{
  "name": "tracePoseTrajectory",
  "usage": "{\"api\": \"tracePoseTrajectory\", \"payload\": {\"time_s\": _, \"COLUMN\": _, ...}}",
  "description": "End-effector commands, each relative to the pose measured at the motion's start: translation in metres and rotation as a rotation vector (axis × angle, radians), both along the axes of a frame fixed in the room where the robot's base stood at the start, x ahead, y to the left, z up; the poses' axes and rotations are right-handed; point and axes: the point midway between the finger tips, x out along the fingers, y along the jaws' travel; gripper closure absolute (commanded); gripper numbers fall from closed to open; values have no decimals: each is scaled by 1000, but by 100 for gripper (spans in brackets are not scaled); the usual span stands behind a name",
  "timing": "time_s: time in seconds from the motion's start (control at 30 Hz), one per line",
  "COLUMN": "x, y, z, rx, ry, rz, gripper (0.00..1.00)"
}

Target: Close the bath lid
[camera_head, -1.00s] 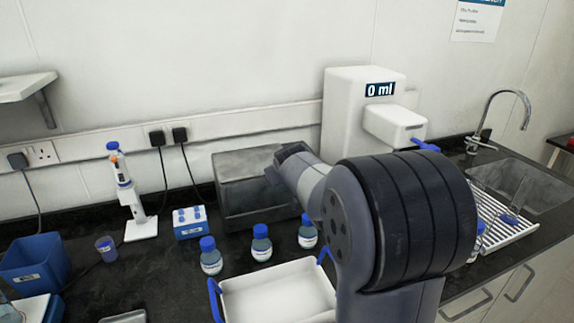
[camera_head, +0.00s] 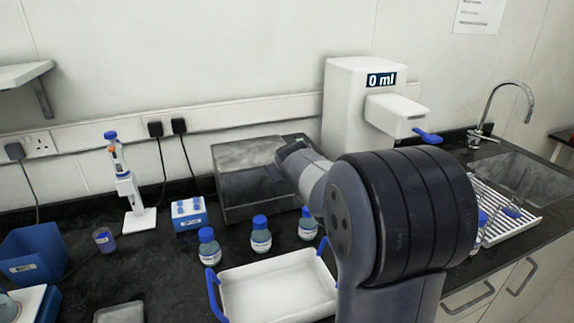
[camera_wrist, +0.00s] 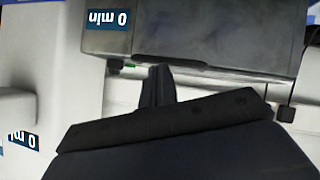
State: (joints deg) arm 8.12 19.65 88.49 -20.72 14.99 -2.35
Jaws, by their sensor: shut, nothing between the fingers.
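The bath (camera_head: 262,200) is a grey box on the dark bench against the wall. Its grey lid (camera_head: 245,155) shows as the upper panel; I cannot tell whether it lies fully flat. My gripper (camera_head: 284,150) is at the right side of the bath's top, its fingertips partly hidden by my wrist. In the wrist view my gripper (camera_wrist: 160,78) shows shut and empty, its tips close to the edge of a dark glossy panel (camera_wrist: 210,30), seemingly the bath. Whether they touch is unclear. My arm covers the bath's right side in the head view.
Several blue-capped bottles (camera_head: 260,236) stand before the bath, with a white blue-handled tray (camera_head: 278,288) nearer. A white dispenser (camera_head: 350,105) reading "0 ml" is behind right. A pipette stand (camera_head: 138,222) and blue rack (camera_head: 188,214) stand left. The sink (camera_head: 535,182) is right.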

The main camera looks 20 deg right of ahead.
Motion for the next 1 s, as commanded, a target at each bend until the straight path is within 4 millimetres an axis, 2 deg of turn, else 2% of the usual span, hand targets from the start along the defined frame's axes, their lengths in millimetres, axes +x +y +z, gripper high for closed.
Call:
{"api": "tracePoseTrajectory", "payload": {"time_s": 0.27, "x": -2, "y": 5, "z": 46, "rx": -1, "ry": -6, "rz": 1, "gripper": 100}}
{"api": "tracePoseTrajectory", "payload": {"time_s": 0.7, "x": -65, "y": 5, "z": 84, "rx": 1, "ry": -8, "rz": 0, "gripper": 100}}
{"api": "tracePoseTrajectory", "payload": {"time_s": 1.0, "x": -84, "y": 5, "z": 96, "rx": -1, "ry": -5, "rz": 1, "gripper": 100}}
